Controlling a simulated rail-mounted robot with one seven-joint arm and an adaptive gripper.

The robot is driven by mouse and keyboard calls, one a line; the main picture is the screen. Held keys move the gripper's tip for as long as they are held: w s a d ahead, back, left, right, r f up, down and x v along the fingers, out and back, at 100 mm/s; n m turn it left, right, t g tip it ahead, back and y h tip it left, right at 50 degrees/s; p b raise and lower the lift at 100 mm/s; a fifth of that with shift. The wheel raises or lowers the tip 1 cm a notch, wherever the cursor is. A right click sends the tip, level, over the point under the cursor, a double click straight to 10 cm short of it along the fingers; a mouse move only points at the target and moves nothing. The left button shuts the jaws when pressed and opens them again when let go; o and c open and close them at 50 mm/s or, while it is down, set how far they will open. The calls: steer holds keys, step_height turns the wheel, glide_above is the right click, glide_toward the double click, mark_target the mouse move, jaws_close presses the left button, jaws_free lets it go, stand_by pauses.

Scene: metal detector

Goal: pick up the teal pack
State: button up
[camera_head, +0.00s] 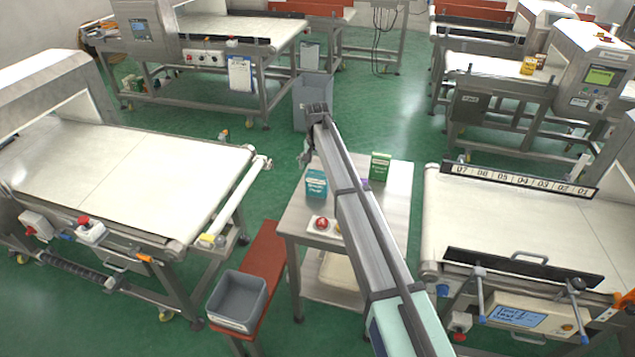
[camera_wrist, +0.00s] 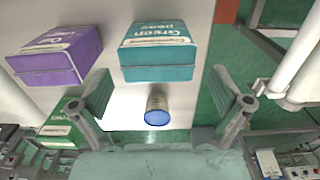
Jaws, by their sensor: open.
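The teal pack (camera_head: 316,183) stands on the small table (camera_head: 395,215), near its left edge, in the head view. In the wrist view the teal pack (camera_wrist: 157,65) shows its lettered front and one end, ahead of my gripper (camera_wrist: 162,92). The two fingers are spread wide to either side of the lower picture, with nothing held between them. The pack lies beyond the fingertips, roughly centred, and looks apart from them. In the head view my arm's end is just behind and above the pack, and the fingers are hard to make out.
A purple pack (camera_wrist: 58,55) is left of the teal one in the wrist view, with a green pack (camera_wrist: 62,122) below it. A small blue-ended can (camera_wrist: 157,112) is between the fingers' sides. A red item (camera_head: 321,224) sits at the table's front. Conveyors flank the table.

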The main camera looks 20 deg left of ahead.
mark_target(317, 182)
steer(key=shift+w+d+f+p, duration=0.1)
steer(key=shift+f+p, duration=1.35)
steer(key=shift+f, duration=1.95)
steer(key=c, duration=1.1)
